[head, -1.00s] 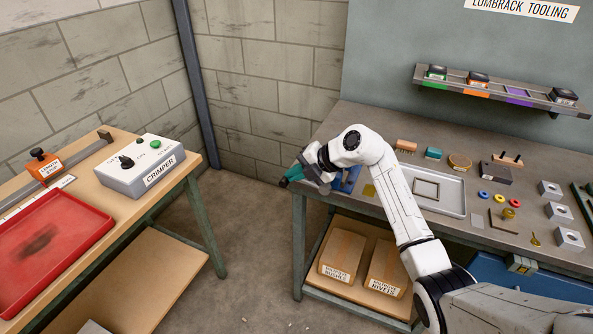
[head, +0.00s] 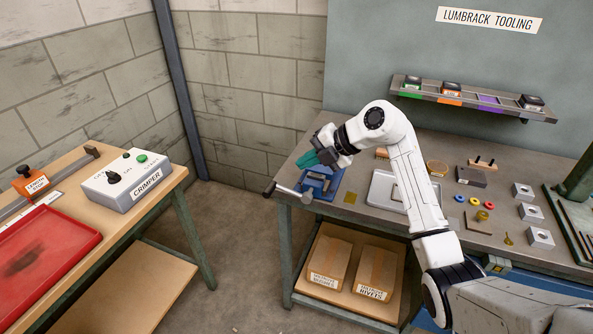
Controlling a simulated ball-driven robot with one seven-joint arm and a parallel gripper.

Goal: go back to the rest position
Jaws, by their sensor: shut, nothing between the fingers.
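My gripper (head: 311,159) has dark jaws with green fingertips and is shut and empty. It points left, raised above the near left corner of the grey workbench (head: 345,212). A blue vise (head: 318,183) with a metal handle sits just below it on the bench corner. My white arm reaches up from the lower right and hides part of the bench middle.
A metal tray (head: 382,190), coloured rings (head: 474,201) and metal blocks (head: 530,213) lie on the bench. A rack (head: 470,98) hangs on the panel behind. At left, a wooden table holds a crimper box (head: 127,180) and a red tray (head: 45,245). Floor between is clear.

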